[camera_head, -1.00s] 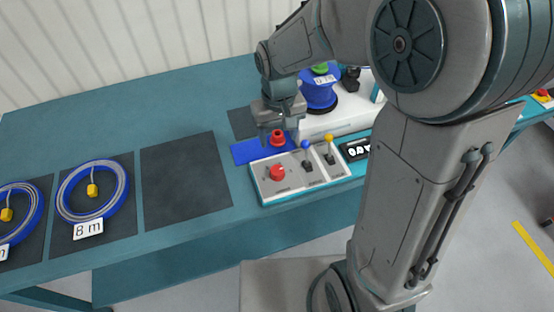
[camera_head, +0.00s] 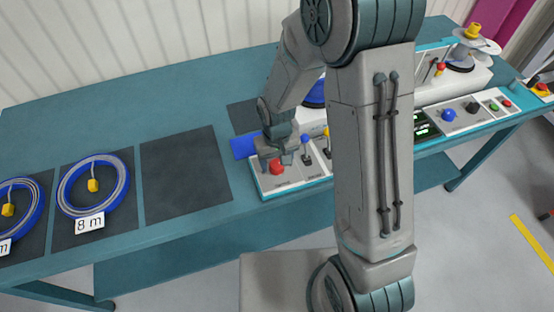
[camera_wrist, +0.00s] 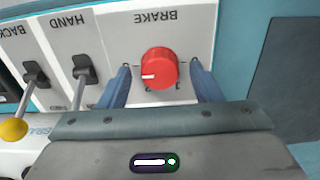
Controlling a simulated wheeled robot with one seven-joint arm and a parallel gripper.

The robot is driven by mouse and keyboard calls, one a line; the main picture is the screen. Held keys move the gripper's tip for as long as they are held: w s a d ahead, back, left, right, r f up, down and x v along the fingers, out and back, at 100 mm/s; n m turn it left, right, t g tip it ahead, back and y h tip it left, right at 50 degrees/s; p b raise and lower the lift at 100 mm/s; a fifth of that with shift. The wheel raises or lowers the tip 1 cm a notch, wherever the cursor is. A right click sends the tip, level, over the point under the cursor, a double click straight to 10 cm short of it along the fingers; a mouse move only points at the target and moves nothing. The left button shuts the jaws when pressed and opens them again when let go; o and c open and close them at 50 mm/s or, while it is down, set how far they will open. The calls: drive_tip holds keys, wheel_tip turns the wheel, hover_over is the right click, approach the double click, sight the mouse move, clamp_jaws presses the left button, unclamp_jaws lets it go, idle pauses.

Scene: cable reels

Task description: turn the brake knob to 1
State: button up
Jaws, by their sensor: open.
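The red brake knob (camera_head: 277,167) sits on the left part of a white panel on the bench, and it also shows in the wrist view (camera_wrist: 157,68). The wrist view has the panel upside down, with the word BRAKE above the knob. The white mark on the knob points left in that view. Small marks beside the knob are partly hidden and cannot be read. My gripper (camera_wrist: 160,76) is open, with one blue-grey finger on each side of the knob and gaps visible. In the head view my gripper (camera_head: 276,158) is low at the knob.
The HAND lever (camera_wrist: 85,72) and a yellow-tipped lever (camera_wrist: 13,129) stand beside the knob. A blue mat (camera_head: 243,147) lies behind the panel. A blue coil (camera_head: 93,188) tagged 8 m lies to the left. An empty dark mat (camera_head: 185,175) lies between.

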drive_tip(key=shift+f, duration=0.15)
drive_tip(key=shift+c, duration=0.2)
drive_tip(key=c, duration=1)
drive_tip(key=shift+o, duration=0.3)
